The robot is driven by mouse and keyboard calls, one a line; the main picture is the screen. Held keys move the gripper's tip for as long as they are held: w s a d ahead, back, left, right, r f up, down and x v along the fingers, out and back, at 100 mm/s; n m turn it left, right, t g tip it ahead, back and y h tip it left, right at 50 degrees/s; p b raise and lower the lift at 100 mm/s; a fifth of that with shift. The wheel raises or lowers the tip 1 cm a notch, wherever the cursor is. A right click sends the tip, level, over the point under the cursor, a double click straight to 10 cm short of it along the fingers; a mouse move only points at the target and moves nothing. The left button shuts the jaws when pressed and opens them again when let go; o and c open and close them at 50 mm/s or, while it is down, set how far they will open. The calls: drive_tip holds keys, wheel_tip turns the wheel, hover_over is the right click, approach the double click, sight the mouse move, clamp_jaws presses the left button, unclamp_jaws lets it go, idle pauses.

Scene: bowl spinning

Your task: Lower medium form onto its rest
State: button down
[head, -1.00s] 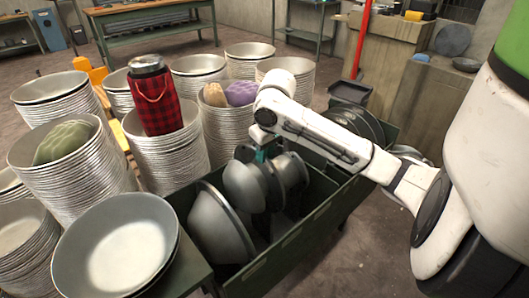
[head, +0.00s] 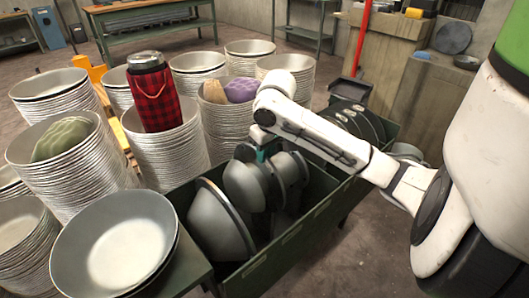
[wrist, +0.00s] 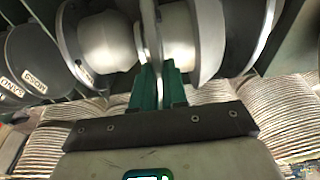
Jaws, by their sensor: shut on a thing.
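My gripper (head: 262,156) is above the green bin, with its teal fingers pointing down among the grey metal forms. In the wrist view my gripper (wrist: 158,90) is shut on the thin edge of a form's round plate (wrist: 150,35), seen edge-on. I take this as the medium form; in the head view its grey dome (head: 243,185) seems to sit just below the fingers. Another rounded form (head: 287,168) is close beside it on the right. A larger form (head: 217,222) leans in the bin at the front left. The rest under the held form is hidden, so contact cannot be told.
The green bin's front wall (head: 285,250) runs close below the forms. Dark discs (head: 355,122) stand at its far right end. Stacks of metal bowls (head: 168,150) crowd the left, one carrying a red plaid-wrapped container (head: 155,92). A large bowl (head: 115,245) is at front left.

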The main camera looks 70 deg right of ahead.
sight(267, 169)
drive_tip(key=shift+f+b, duration=1.85)
drive_tip(key=shift+f, duration=0.8)
drive_tip(key=shift+f+b, duration=0.3)
drive_tip(key=shift+f, duration=0.25)
drive_tip(key=shift+s+d+f, duration=0.2)
drive_tip(key=shift+s+d, duration=0.05)
drive_tip(key=shift+s, duration=0.1)
drive_tip(key=c, duration=1.1)
unclamp_jaws()
drive_tip(key=shift+s+a+m, duration=0.1)
drive_tip(key=shift+s+m, duration=0.3)
drive_tip(key=shift+s, duration=0.15)
drive_tip(key=shift+o, duration=0.2)
drive_tip(key=shift+s+a+r, duration=0.1)
drive_tip(key=shift+a+r, duration=0.05)
